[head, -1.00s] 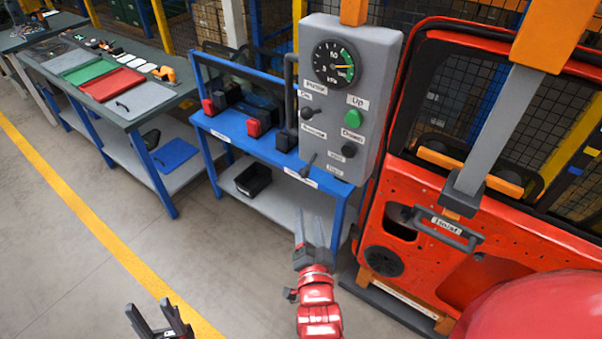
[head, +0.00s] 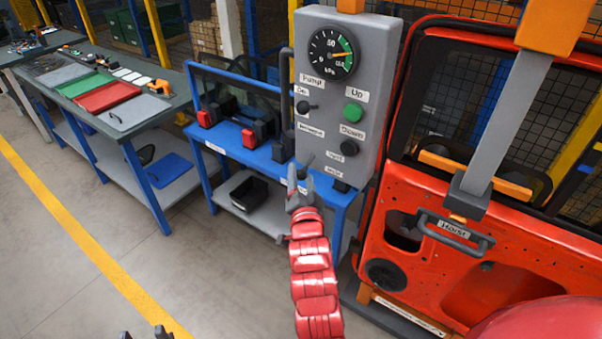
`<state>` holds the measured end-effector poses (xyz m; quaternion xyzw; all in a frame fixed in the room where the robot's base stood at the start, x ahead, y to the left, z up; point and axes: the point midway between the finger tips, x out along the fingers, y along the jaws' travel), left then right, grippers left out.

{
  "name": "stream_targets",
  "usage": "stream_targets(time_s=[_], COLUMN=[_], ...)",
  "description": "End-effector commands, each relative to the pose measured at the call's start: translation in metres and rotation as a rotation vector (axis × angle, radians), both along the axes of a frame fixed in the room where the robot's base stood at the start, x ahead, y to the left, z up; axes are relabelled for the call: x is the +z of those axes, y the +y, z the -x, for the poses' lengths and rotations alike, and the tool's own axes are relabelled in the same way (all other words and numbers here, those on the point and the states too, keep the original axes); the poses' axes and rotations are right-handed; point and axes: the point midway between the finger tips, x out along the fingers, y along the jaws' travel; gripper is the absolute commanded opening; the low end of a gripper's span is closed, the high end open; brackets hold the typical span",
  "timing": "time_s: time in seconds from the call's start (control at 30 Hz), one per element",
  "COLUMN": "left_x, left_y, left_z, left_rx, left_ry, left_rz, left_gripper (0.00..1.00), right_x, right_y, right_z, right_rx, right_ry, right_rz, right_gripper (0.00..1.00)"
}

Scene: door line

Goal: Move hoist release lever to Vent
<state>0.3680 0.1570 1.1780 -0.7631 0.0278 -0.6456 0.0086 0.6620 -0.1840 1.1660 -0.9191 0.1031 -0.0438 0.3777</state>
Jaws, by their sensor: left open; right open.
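The grey control panel (head: 383,75) hangs left of the red door. Its release lever (head: 306,158), a short dark stick, sits at the panel's lower left, beside two small labels (head: 335,155) too blurred to read surely. My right gripper (head: 299,176) is open just below the lever, its fingers pointing up. The lever is partly hidden by it, and I cannot tell whether they touch. My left gripper (head: 144,334) is open at the bottom edge, with only its fingertips showing, far from the panel.
The panel also carries a gauge (head: 332,53), a green button (head: 353,113), a black button (head: 348,148) and a pump knob (head: 305,107). The red door (head: 460,255) hangs close on the right. A blue rack (head: 255,155) stands behind my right gripper. Floor at left is clear.

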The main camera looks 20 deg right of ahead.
Motion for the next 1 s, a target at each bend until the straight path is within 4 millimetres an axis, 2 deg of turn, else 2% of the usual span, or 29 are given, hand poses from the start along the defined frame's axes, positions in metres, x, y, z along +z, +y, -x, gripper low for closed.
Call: stream_targets(time_s=[0.2, 0.47, 0.57, 0.8, 0.83, 1.0], left_x=[0.0064, 0.0058, 0.0059, 0.0059, 0.0058, 0.0059], left_y=[0.0000, 0.0000, 0.0000, 0.0000, 0.0000, 0.0000], left_z=[-0.0001, -0.0001, 0.0000, 0.0000, -0.0001, 0.0000], left_rx=[0.000, 0.000, 0.000, 0.000, 0.000, 0.000], left_ry=[0.000, 0.001, 0.000, 0.000, 0.001, 0.000], left_rz=[0.000, 0.000, 0.000, 0.000, 0.000, 0.000], left_gripper=[0.50, 0.50, 0.50, 0.50, 0.50, 0.50], right_x=[-0.0012, -0.0019, -0.0019, -0.0019, -0.0019, -0.0018], right_y=[-0.0035, -0.0035, -0.0034, -0.0034, -0.0034, -0.0034], right_z=[-0.0132, -0.0141, -0.0141, -0.0140, -0.0140, -0.0140], right_rx=[0.000, 0.000, 0.000, 0.000, 0.000, 0.001], right_ry=[0.004, 0.003, 0.003, 0.003, 0.003, 0.002], right_rz=[-0.002, -0.002, -0.002, -0.002, -0.002, -0.001], right_gripper=[0.61, 0.61, 0.47, 0.04, 0.00, 0.00])
